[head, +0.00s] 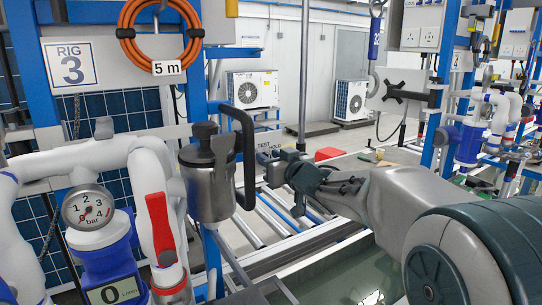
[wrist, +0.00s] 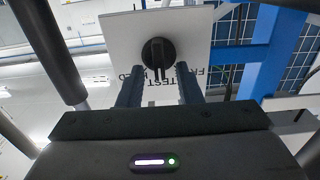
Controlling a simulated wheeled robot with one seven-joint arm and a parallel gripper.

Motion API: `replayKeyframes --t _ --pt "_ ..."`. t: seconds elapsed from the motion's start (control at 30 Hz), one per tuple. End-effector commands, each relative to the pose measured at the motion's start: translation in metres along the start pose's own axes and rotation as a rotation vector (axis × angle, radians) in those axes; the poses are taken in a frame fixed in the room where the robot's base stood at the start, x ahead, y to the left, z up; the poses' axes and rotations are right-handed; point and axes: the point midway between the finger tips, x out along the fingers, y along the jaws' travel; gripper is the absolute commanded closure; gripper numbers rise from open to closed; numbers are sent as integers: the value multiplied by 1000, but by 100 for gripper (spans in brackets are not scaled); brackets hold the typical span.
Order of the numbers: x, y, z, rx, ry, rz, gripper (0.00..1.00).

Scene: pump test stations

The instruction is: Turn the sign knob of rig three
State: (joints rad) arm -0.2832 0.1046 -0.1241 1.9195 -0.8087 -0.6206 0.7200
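The sign knob (wrist: 157,52) is round and black, with a raised grip bar. My gripper (wrist: 158,75) is open, one finger on each side of the knob's lower part. I cannot tell whether the fingers touch it. My gripper (head: 287,168) also shows in the head view, right of the jug.
A steel jug (head: 210,182) with a black handle stands close left of my gripper. The RIG 3 label (head: 70,64), white pipes (head: 150,190), a gauge (head: 89,208) and a red lever (head: 160,228) are at left. A blue post (wrist: 262,60) stands right of the plate.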

Motion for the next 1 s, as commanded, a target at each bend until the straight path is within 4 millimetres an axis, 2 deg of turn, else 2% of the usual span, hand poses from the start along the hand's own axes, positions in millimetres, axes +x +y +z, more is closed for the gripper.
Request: replayKeyframes --t 0.33,0.37,0.4,0.47,0.77,1.0 --pt "4 0 0 0 0 0 68" --pt "4 0 0 0 0 0 74" --pt "4 0 0 0 0 0 85" --pt "4 0 0 0 0 0 100" --pt "4 0 1 -12 0 0 100" --pt "4 -2 2 -107 2 0 100"
